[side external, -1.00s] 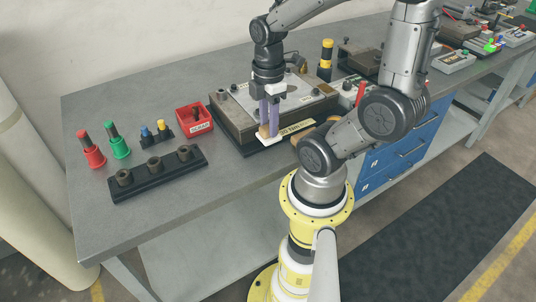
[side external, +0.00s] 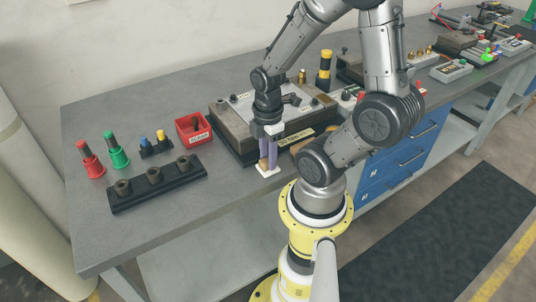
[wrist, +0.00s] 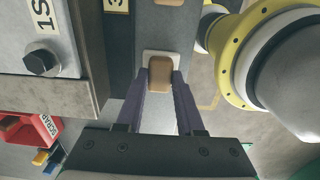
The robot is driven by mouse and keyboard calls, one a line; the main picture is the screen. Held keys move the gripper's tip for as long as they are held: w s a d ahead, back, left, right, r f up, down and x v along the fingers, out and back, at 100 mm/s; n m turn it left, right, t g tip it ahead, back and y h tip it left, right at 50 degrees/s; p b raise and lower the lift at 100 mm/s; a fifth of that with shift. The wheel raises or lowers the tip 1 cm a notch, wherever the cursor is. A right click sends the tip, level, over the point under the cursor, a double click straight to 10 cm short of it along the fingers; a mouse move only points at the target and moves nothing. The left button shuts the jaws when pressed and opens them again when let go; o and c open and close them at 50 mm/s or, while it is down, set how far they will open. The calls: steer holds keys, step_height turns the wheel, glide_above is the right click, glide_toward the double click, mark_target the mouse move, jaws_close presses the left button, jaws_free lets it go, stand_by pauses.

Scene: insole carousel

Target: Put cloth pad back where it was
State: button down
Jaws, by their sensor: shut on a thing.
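The cloth pad (side external: 267,171) is a white square pad with a tan block on top. In the side view it is at the front edge of the bench, in front of the steel fixture. My gripper (side external: 268,161) points down and its purple fingers are shut on the tan block. In the wrist view, the tan block (wrist: 160,72) sits between the fingertips (wrist: 161,77), with the white pad (wrist: 161,55) showing around its far side. I cannot tell whether the pad touches the bench.
The steel fixture (side external: 232,128) stands just behind. A tan wooden thing (side external: 300,146) lies right of my gripper, partly hidden by my arm.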

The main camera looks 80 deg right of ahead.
steer(key=c, duration=0.5)
jaws_free()
steer(key=shift+c, duration=0.2)
step_height(320, 180, up, 12)
steer(key=w+a+r+m+t, duration=0.2)
steer(key=a+r+m+t, duration=0.3)
steer(key=a+m, duration=0.4)
steer(key=shift+w+a+r+t, duration=0.25)
steer(key=shift+w+r+t, duration=0.1)
steer(key=shift+r, duration=0.15)
